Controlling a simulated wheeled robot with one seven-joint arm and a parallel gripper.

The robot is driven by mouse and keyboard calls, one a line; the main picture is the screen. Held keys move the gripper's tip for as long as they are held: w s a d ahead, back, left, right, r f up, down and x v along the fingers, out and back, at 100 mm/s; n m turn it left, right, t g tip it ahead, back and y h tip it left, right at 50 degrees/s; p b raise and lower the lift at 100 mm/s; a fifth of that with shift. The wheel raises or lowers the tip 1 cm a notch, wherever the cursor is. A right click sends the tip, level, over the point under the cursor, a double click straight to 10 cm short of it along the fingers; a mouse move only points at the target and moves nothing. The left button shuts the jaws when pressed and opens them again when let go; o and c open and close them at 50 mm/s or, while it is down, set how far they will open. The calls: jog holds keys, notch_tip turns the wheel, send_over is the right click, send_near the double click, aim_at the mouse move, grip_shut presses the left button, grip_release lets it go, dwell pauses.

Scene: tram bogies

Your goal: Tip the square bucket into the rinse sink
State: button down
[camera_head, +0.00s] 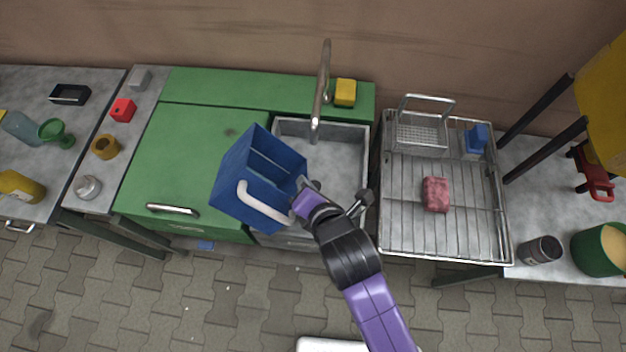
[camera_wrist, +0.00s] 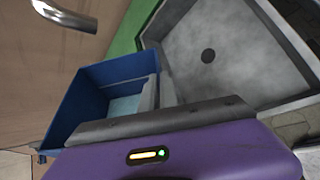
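The blue square bucket (camera_head: 243,197) is held up over the green counter, at the left edge of the rinse sink. It looks tilted, and a pale handle shows on its near side. My gripper (camera_head: 303,184) is shut on its right side wall near the rim. In the wrist view the bucket (camera_wrist: 88,75) opens towards me, with a pale blue patch inside; I cannot tell whether it is liquid. The rinse sink (camera_head: 345,165) is a grey basin, its visible part empty. It shows in the wrist view (camera_wrist: 235,45) with a dark round drain.
A metal tap (camera_head: 322,90) rises behind the sink and reaches over it. A yellow block (camera_head: 345,92) sits beside the tap. A wire rack (camera_head: 470,215) with a pink sponge (camera_head: 436,194) is right of the sink. The green counter (camera_head: 190,150) left of it is largely clear.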

jog(key=shift+r+m+g+y+b, duration=0.2)
jog(key=shift+m+g+y+b, duration=0.2)
jog(key=shift+m+y+b, duration=0.35)
dwell(1.1)
jog(key=shift+w+d+f+m+y+b, duration=0.15)
jog(key=shift+f+m+y+b, duration=0.2)
jog(key=shift+f+y+b, duration=0.45)
jog(key=shift+w+d+f+m+g+y+b, duration=0.25)
jog(key=shift+d+f+m+g+y+b, duration=0.25)
jog(key=shift+b, duration=1.2)
dwell(0.7)
